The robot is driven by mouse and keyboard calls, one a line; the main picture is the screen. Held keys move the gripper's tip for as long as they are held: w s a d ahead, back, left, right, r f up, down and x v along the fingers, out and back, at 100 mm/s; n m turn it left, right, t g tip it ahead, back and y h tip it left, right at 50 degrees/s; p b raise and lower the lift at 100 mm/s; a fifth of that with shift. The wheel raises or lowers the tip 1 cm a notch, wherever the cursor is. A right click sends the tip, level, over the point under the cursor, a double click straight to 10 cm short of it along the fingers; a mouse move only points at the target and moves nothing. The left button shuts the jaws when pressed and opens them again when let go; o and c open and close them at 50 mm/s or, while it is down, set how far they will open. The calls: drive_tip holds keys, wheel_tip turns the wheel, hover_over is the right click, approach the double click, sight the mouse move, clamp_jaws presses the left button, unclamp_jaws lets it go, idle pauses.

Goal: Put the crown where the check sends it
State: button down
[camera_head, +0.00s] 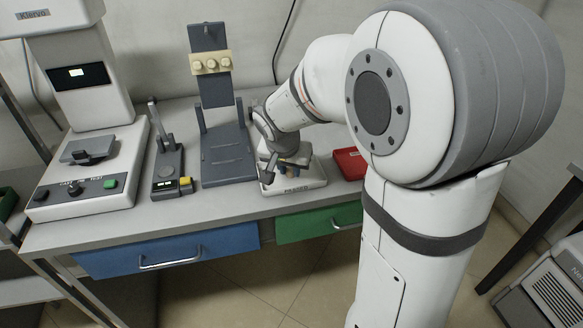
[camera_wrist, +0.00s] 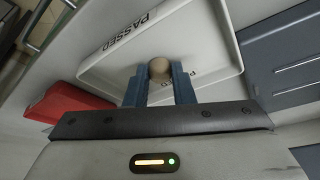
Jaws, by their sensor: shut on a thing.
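The crown (camera_wrist: 159,69) shows in the wrist view as a small, rounded, beige-brown piece between my two blue-grey fingertips. My gripper (camera_wrist: 160,85) is shut on it, over the white tray marked PASSED (camera_wrist: 112,62). In the head view my gripper (camera_head: 287,163) is over the same white tray (camera_head: 312,187) at the front of the bench, and the crown is too small to make out there. I cannot tell whether the crown touches the tray floor. A red tray (camera_head: 350,165) lies to the right of the white one; it also shows in the wrist view (camera_wrist: 66,101).
A grey stand (camera_head: 228,165) with a beige piece (camera_head: 211,63) on its upright is left of the white tray. Further left are a small device with a yellow button (camera_head: 186,183) and a larger machine (camera_head: 85,180). Blue (camera_head: 165,252) and green (camera_head: 305,224) drawers are below.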

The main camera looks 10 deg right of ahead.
drive_tip(key=shift+f+b, duration=0.2)
drive_tip(key=shift+b, duration=0.1)
drive_tip(key=c, duration=1.2)
unclamp_jaws()
drive_tip(key=shift+r, duration=0.1)
drive_tip(key=shift+c, duration=0.2)
drive_tip(key=shift+r+p, duration=0.4)
drive_tip(key=shift+r, duration=0.05)
drive_tip(key=p+v, duration=0.2)
drive_tip(key=v, duration=0.8)
drive_tip(key=s+d+f+n+g+y, duration=0.1)
drive_tip(key=s+f+n, duration=0.1)
drive_tip(key=s, duration=0.6)
drive_tip(key=s+d+f+n+g+y, duration=0.1)
drive_tip(key=s+f+n, duration=0.2)
drive_tip(key=s, duration=0.6)
drive_tip(key=shift+d+f+n, duration=0.2)
drive_tip(key=shift+d+n, duration=0.15)
drive_tip(key=shift+n, duration=0.15)
